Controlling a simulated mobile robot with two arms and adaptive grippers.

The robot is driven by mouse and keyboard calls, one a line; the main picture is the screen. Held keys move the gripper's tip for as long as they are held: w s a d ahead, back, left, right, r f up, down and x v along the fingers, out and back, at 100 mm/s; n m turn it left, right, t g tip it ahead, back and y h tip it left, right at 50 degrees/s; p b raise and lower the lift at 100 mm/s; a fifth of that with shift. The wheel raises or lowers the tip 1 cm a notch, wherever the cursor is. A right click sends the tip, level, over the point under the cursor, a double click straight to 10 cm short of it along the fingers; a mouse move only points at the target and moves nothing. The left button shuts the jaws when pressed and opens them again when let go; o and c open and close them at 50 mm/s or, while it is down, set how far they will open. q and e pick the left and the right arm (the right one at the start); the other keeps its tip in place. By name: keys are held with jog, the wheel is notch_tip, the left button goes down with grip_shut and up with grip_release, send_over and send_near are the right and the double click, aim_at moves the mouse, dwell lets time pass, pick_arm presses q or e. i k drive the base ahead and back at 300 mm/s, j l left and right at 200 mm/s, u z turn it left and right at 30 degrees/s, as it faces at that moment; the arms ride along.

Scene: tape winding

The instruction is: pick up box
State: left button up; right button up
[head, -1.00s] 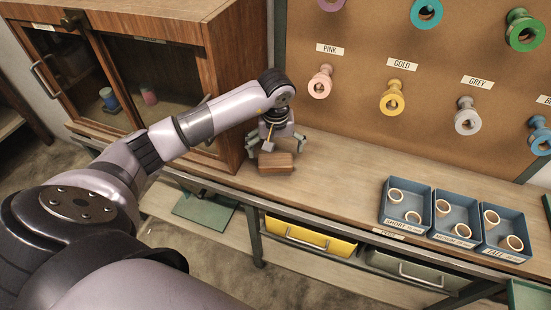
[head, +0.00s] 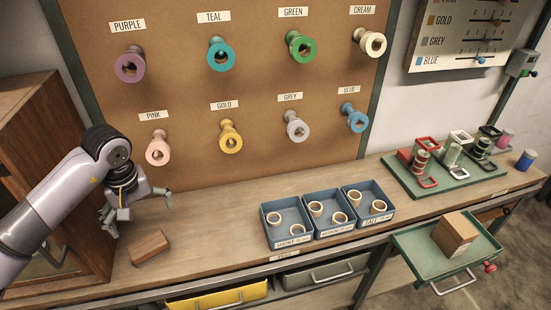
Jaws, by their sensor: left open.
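A brown cardboard box (head: 455,233) rests on a green pull-out tray (head: 416,258) at the right, below the bench's front edge. A small brown wooden block (head: 148,246) lies on the bench at the left. My left gripper (head: 138,210) is open and empty, with its fingers spread. It is just behind and above the wooden block, apart from it, and far to the left of the cardboard box. My right gripper is not in view.
Blue bins (head: 289,240) with pale rings stand mid-bench. A green rack (head: 437,185) with spools and frames stands at the right. A wooden cabinet (head: 45,150) is at the left, close to my left arm. Coloured spools hang on the pegboard (head: 190,98).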

aim_at(453, 234)
jog(key=z, duration=1.4)
